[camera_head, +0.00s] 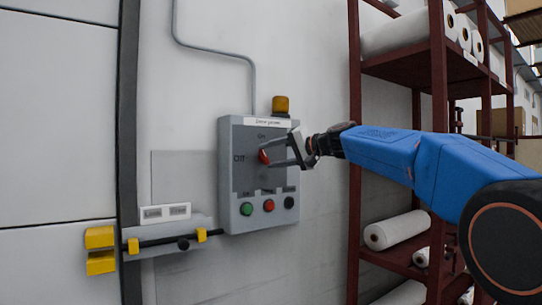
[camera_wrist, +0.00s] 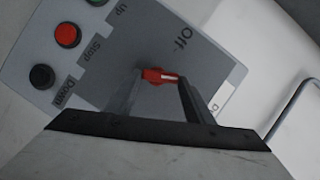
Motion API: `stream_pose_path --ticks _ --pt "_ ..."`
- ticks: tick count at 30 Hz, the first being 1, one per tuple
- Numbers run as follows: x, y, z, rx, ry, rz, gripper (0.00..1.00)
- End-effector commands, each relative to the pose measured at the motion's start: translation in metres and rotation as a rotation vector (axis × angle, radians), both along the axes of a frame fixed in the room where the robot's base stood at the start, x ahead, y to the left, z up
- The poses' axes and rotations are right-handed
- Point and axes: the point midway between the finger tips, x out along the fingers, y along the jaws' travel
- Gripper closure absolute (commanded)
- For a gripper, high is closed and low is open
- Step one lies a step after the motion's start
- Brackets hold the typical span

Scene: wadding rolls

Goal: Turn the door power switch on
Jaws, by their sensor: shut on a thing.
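The door power switch is a red knob (camera_head: 263,157) on a grey control box (camera_head: 237,215) on the wall. "On" is printed above the knob and "Off" to its left. My gripper (camera_head: 270,153) is shut on the knob, with its fingers on either side. In the wrist view, the knob (camera_wrist: 158,76) sits between my fingertips (camera_wrist: 160,80), and its pale mark points right, away from the "Off" label. I cannot tell whether the mark lines up exactly with "On", which is hidden in that view.
Green (camera_head: 246,209), red (camera_head: 268,205) and black (camera_head: 289,202) buttons line the box's lower part. An amber lamp (camera_head: 281,105) stands on top. A red-brown rack (camera_head: 438,100) with white rolls (camera_head: 396,230) stands close behind my arm. A yellow-ended latch (camera_head: 101,250) is at lower left.

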Motion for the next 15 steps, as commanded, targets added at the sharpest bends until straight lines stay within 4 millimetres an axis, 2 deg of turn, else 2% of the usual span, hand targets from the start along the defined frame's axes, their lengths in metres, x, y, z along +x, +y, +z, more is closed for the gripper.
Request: stream_pose_path --ticks 15 --pt "0.0021 -0.0036 -0.0062 0.33 0.204 -0.002 0.75"
